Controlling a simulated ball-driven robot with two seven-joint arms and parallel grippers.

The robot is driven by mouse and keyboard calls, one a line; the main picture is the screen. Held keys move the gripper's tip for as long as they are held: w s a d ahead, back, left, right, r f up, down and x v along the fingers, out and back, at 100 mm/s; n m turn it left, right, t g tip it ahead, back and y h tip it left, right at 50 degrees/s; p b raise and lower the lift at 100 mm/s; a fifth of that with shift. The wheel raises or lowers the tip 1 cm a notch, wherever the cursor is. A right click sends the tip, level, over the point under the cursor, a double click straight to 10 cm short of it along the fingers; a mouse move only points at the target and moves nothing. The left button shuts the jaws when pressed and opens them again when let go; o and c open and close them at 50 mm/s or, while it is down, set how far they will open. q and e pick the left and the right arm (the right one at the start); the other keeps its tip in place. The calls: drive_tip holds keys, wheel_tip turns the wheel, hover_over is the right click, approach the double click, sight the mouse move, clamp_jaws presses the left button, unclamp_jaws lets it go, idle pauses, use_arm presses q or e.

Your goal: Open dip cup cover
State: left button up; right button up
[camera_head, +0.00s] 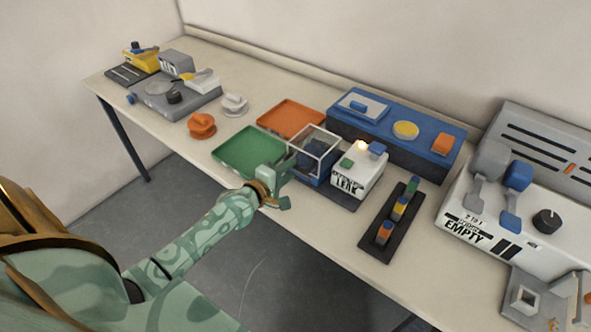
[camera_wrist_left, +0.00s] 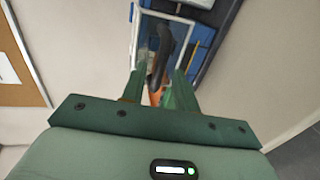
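In the head view a clear box with pale edges (camera_head: 318,141) sits in a blue base near the table's front edge, with a dark shape inside. I cannot tell for sure whether this is the dip cup's cover. My left gripper (camera_head: 281,184) is just in front and to the left of this box, over the table edge. In the left wrist view its two green fingers (camera_wrist_left: 159,78) stand apart. Beyond them are a dark upright piece (camera_wrist_left: 160,55), a pale frame and blue parts. Whether the fingers touch anything is unclear. My right gripper is not seen.
A green tray (camera_head: 232,161) and an orange tray (camera_head: 272,118) lie left of and behind the box. A white LEAK unit (camera_head: 345,184) stands close on its right. A blue case (camera_head: 336,127) is behind, and a dark strip with coloured blocks (camera_head: 373,246) lies to the right.

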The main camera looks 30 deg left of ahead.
sight(309, 155)
use_arm(q)
drive_tip(key=x, duration=0.3)
drive_tip(key=shift+w+b, duration=0.15)
drive_tip(key=shift+b, duration=0.25)
clamp_jaws()
